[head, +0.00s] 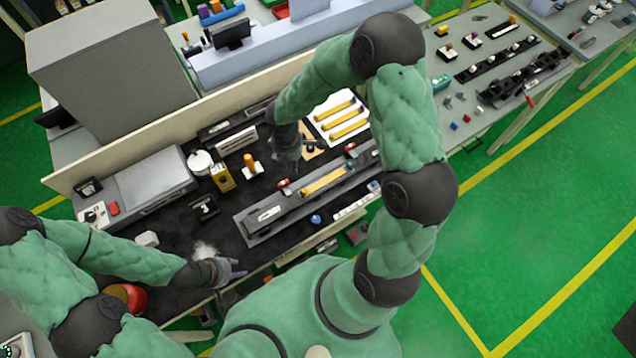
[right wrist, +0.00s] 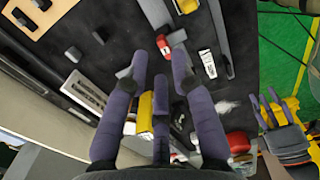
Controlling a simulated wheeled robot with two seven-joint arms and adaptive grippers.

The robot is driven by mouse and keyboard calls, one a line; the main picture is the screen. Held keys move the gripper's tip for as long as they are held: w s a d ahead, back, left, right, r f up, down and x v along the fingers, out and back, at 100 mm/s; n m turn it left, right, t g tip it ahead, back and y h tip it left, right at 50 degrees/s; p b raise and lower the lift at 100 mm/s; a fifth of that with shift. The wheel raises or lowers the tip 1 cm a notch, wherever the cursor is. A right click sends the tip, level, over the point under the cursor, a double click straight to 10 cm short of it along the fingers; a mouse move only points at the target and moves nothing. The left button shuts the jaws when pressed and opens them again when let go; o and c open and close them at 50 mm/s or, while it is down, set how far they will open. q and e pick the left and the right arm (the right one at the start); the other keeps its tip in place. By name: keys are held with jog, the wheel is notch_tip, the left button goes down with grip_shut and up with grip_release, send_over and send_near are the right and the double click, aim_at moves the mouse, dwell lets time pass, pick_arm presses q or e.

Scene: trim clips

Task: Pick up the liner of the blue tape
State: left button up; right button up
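I cannot clearly make out the liner of the blue tape in either view. A small round blue thing (head: 316,219) lies at the front edge of the black table mat; I cannot tell whether it is the tape. My right gripper (head: 287,158) hangs over the mat behind the long grey fixture. In the right wrist view its purple fingers (right wrist: 159,66) are spread with nothing between the tips; a red-topped clip (right wrist: 163,45) lies just beyond them. My left gripper (head: 234,268) is low near the front edge; its fingers also show spread in the right wrist view (right wrist: 268,105).
The grey fixture (head: 262,212) carries a yellow strip (head: 325,180). A white board with yellow strips (head: 350,128) lies behind. A yellow box (head: 222,178), an orange-topped post (head: 249,162) and a crumpled whitish patch (head: 203,249) are on the mat. A red round object (head: 134,298) stands left.

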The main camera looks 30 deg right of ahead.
pick_arm(q)
jog(key=shift+r, duration=0.15)
pick_arm(e)
jog(key=s, duration=0.4)
pick_arm(q)
jog(key=shift+f+b, duration=0.45)
jog(key=shift+f, duration=0.1)
pick_arm(e)
send_over(303, 190)
notch_tip(303, 190, down, 5)
jog(key=shift+d+f, duration=0.1)
pick_arm(q)
jog(key=shift+f+b, duration=0.45)
pick_arm(e)
jog(key=shift+f, duration=2.95)
jog(key=c, duration=0.5)
